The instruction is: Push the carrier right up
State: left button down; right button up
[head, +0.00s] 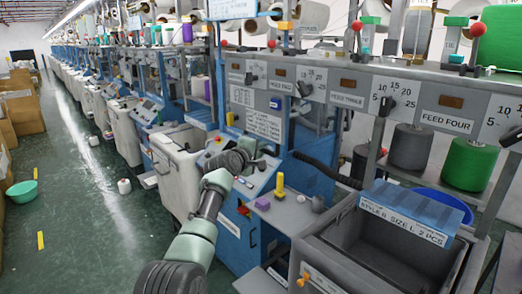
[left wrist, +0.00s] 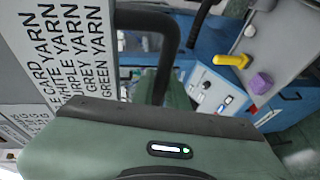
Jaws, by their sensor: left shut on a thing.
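My left gripper (head: 268,153) reaches in from the lower left to the front of the blue knitting machine (head: 228,213), below the yarn list sign (head: 263,124). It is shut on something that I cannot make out. In the left wrist view, the green gripper body fills the bottom, and a dark curved bar (left wrist: 166,60) stands beyond it. The yarn list sign (left wrist: 72,60) is close at the left there. I cannot clearly pick out the carrier in either view. My right gripper is not in view.
A grey bin with a blue label board (head: 405,212) is at the lower right. Feed dials (head: 395,100) line the rail above. The green aisle floor (head: 90,215) is mostly clear.

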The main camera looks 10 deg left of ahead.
pick_arm(q)
jog(key=shift+r, duration=0.5)
jog(key=c, duration=1.4)
grip_release()
jog(key=shift+f, duration=0.1)
jog(key=shift+f, duration=0.15)
jog(key=b+v, duration=0.2)
jog(key=v, duration=0.5)
jog(key=shift+s, duration=0.4)
jog(key=shift+a, duration=0.15)
